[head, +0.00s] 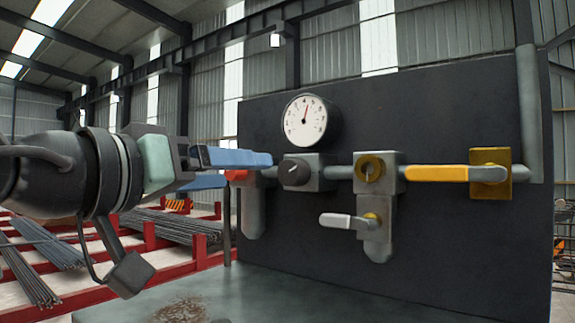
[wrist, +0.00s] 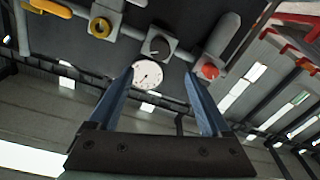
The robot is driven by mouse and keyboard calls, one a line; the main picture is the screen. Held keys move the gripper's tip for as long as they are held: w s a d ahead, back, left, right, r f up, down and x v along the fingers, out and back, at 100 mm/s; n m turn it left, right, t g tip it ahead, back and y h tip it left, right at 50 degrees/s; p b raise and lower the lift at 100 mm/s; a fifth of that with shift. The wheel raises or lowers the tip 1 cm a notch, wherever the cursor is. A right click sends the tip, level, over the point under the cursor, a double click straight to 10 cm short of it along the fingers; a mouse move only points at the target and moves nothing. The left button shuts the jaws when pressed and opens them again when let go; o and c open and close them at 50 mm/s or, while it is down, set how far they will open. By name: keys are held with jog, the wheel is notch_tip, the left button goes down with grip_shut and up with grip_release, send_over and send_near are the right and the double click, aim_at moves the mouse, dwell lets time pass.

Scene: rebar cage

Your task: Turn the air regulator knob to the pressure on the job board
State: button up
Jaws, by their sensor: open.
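The black regulator knob (head: 294,172) sits on a grey block on the dark panel, with a light pointer mark on its face. It also shows in the wrist view (wrist: 155,46), beyond the fingertips and roughly between their lines. The round white gauge (head: 305,121) is just above the knob; its red needle points up and slightly right, and its numbers are too small to read. My gripper (head: 250,168) is open and empty, with blue fingers, left of the knob and apart from it. The wrist view shows both fingers (wrist: 160,73) spread. No job board is recognisable.
A red fitting (head: 236,175) is left of the knob, partly behind my fingers. Right are a brass ring fitting (head: 370,168), a white-handled lever (head: 345,221) and a yellow lever (head: 435,173). A grey bench top (head: 300,295) lies below. Red racks with rebar (head: 170,228) stand left.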

aim_at(288, 173)
jog(key=p+x, duration=0.5)
jog(key=x, duration=0.5)
jog(key=shift+r+p, duration=0.15)
jog(key=shift+p, duration=0.15)
jog(key=shift+w+d+f, duration=0.2)
jog(key=shift+w+d, duration=0.2)
jog(key=shift+w, duration=0.15)
jog(key=shift+c, duration=0.3)
grip_shut()
jog(key=shift+f+m+b, duration=0.15)
jog(key=shift+m+b, duration=0.75)
jog(key=shift+m, duration=0.4)
jog(key=shift+o, duration=0.3)
grip_release()
